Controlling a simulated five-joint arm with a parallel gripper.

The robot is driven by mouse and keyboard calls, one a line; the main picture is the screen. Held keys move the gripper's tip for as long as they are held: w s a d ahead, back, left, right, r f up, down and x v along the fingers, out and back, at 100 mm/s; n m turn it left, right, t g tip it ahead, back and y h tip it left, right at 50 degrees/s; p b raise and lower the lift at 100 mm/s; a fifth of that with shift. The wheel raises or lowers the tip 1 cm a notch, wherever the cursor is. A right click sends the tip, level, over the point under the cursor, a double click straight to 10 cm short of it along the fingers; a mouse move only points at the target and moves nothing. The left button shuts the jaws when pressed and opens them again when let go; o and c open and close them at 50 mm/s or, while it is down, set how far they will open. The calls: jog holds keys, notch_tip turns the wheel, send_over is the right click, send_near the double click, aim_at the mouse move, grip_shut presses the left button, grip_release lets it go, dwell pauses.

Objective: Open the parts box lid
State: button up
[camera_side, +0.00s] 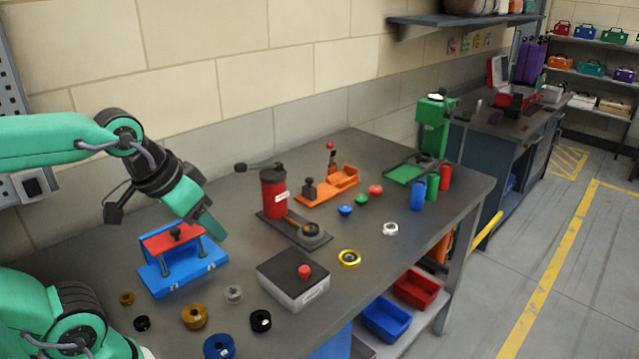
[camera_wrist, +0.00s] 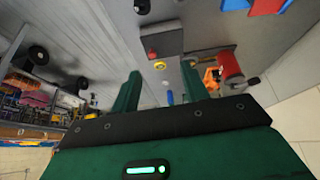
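Two box-like things could be the parts box, and I cannot tell which is meant. One is a light grey box (camera_side: 290,291) with a flat dark top, a red knob and a white front label; its top lies flat. My gripper (camera_side: 212,228) hangs above the bench, just right of the red plate in the picture and apart from both. In the wrist view my gripper's green fingers (camera_wrist: 161,88) stand apart with nothing held. The blue-and-red holder is cut off at that view's top edge.
A red canister (camera_side: 274,195) on a dark base stands behind the grey box. An orange fixture (camera_side: 332,186) and a green press (camera_side: 432,128) are farther back. Several coloured rings and knobs lie about, including a yellow ring (camera_side: 349,258). Bins sit below the bench's edge.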

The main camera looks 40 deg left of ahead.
jog(key=n+g, duration=0.5)
jog(key=n, duration=0.4)
send_over(304, 269)
notch_tip(304, 269, down, 10)
jog(key=shift+f, duration=0.15)
jog(key=shift+f, duration=3.9)
grip_shut()
